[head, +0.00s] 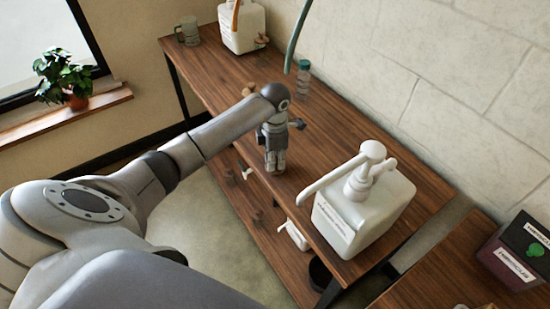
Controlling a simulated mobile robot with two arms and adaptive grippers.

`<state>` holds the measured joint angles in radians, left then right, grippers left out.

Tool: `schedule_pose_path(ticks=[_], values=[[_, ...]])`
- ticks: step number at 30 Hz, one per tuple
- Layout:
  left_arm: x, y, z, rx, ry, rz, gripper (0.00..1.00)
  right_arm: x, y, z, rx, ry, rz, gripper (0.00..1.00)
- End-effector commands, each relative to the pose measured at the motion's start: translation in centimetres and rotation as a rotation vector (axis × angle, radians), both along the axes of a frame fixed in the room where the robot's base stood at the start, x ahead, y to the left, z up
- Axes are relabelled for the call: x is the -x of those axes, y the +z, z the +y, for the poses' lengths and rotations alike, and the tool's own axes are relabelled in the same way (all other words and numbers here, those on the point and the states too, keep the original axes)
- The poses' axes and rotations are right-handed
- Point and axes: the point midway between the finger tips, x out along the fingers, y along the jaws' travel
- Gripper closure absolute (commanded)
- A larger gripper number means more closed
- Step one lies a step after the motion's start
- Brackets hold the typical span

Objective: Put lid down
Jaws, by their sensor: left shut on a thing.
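My left gripper (275,168) points straight down at the middle of the brown wooden table (222,75). Its fingers are closed together, with their tips at or just above the table top. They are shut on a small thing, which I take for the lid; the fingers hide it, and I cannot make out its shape. A white pump bucket (362,215) with a pump head and long spout stands at the near right end of the table. Another white container (242,28) with an orange-brown part on it stands at the far end. My right gripper is out of view.
A green-grey mug (188,31) and a clear bottle with a teal cap (303,78) stand on the table. A lower shelf (258,210) holds small items. A dark box (515,250) sits on the right-hand surface. The table between gripper and pump bucket looks clear.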

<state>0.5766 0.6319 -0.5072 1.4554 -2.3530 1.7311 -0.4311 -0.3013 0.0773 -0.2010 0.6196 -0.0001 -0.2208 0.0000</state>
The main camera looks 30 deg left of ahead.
Motion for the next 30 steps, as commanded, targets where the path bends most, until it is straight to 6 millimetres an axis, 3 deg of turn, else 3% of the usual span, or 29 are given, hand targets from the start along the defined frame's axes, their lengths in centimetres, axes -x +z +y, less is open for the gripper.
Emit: schedule_pose_path(ticks=[1, 2, 6, 19, 30], values=[[0.0, -0.3, 0.0, -0.001, 0.0, -0.001, 0.96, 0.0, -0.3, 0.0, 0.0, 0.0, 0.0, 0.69], [0.0, -0.2, 0.0, 0.0, 0.0, 0.0, 0.76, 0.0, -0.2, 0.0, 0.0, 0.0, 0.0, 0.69], [0.0, -0.2, 0.0, -0.001, 0.0, 0.001, 0.58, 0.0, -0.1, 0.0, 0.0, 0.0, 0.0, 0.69], [-0.1, 0.6, 0.0, -0.001, 0.0, -0.002, 0.58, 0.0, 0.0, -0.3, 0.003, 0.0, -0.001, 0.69], [-0.2, 8.0, 0.1, -0.002, 0.0, -0.005, 0.58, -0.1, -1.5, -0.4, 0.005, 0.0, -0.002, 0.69]])
